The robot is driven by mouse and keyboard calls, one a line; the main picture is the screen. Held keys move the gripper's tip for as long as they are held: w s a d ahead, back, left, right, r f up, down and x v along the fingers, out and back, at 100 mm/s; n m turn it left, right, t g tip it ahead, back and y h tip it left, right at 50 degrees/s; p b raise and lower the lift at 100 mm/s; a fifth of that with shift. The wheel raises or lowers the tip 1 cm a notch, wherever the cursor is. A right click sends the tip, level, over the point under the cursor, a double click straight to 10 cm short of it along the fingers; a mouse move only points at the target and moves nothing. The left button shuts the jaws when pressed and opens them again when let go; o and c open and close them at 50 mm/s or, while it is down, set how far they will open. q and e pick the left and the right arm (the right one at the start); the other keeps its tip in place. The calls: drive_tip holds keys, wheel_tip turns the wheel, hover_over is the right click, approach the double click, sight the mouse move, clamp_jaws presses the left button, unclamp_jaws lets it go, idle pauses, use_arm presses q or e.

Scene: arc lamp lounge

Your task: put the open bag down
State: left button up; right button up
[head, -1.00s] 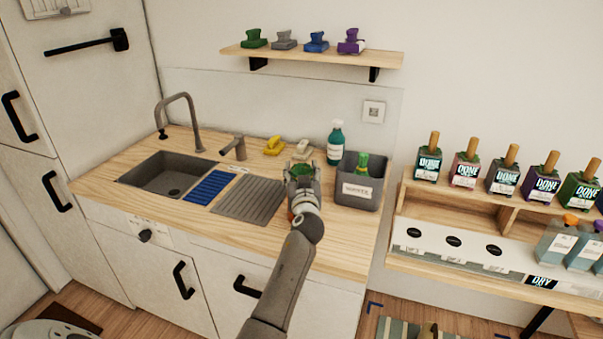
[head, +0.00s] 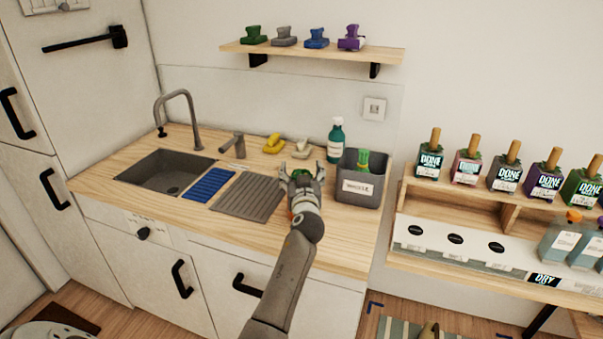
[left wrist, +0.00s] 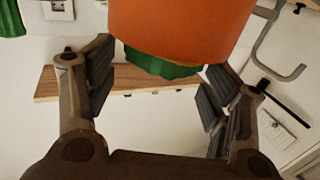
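My left gripper (head: 302,171) is over the wooden counter, just left of the grey bin, with its two fingers spread. A green and orange item, likely the bag, is at the gripper; its green part (head: 300,174) shows between the fingers. In the left wrist view the orange body (left wrist: 185,28) with a green edge (left wrist: 160,66) fills the top middle. The open fingers (left wrist: 158,88) stand to either side with gaps below it. I cannot tell whether its top is open, and its base is hidden by my gripper. My right gripper is not in view.
The labelled grey bin (head: 359,188) holds a green item (head: 362,162). A teal bottle (head: 335,141) stands behind. Yellow (head: 274,144) and pale (head: 301,148) items lie at the back. The sink (head: 165,174) and drainer (head: 246,197) are left. The counter's front right is clear.

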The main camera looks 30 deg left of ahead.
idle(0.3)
use_arm(q)
drive_tip(key=shift+s+d+r+p, duration=0.15)
drive_tip(key=shift+r+p, duration=0.4)
drive_tip(key=shift+p, duration=0.4)
drive_tip(key=b+v, duration=0.2)
drive_tip(key=v, duration=0.9)
drive_tip(key=shift+s+d, duration=0.15)
drive_tip(key=shift+s, duration=0.1)
drive_tip(key=shift+f, duration=0.1)
